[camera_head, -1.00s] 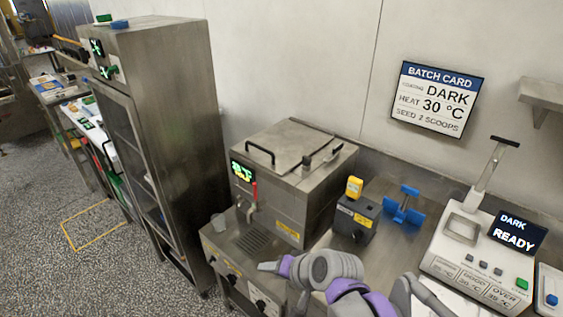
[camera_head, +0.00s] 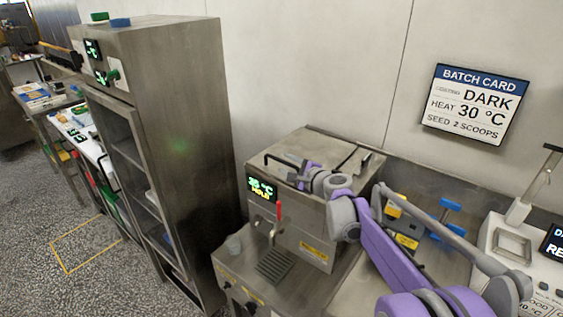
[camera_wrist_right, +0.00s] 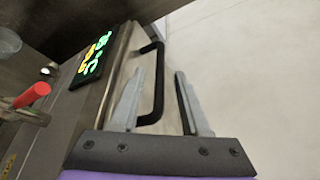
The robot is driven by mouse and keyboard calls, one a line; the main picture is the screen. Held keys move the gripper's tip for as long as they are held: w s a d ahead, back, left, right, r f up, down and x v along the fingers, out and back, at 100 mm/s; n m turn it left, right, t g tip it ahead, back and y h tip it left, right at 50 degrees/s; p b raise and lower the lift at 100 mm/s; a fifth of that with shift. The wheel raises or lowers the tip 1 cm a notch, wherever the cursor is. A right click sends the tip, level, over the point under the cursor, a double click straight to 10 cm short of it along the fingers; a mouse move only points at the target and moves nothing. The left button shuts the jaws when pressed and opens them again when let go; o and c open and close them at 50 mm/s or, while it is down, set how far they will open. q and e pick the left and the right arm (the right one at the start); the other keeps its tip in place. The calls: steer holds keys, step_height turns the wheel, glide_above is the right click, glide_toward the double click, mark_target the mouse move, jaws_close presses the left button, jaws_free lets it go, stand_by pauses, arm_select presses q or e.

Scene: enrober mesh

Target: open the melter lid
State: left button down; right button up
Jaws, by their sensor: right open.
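The melter (camera_head: 320,232) is a steel box with a green-lit display and a red-handled tap on its front. Its flat lid (camera_head: 315,146) is down, with a black bar handle (camera_head: 275,158) near the front edge. My right gripper (camera_head: 293,177) is at the front of the lid by the handle, and the arm hides part of the lid. In the right wrist view my right gripper (camera_wrist_right: 160,72) is open, and the black handle (camera_wrist_right: 157,85) shows between its fingers. I cannot tell if they touch. My left gripper is not in view.
A tall steel cabinet (camera_head: 190,130) stands close on the left. A dark box with a yellow top (camera_head: 394,206) and a blue item (camera_head: 440,222) stand right of the melter. A batch card (camera_head: 475,103) hangs on the wall.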

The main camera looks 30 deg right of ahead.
mark_target(284, 162)
steer(key=shift+x, duration=1.8)
jaws_close()
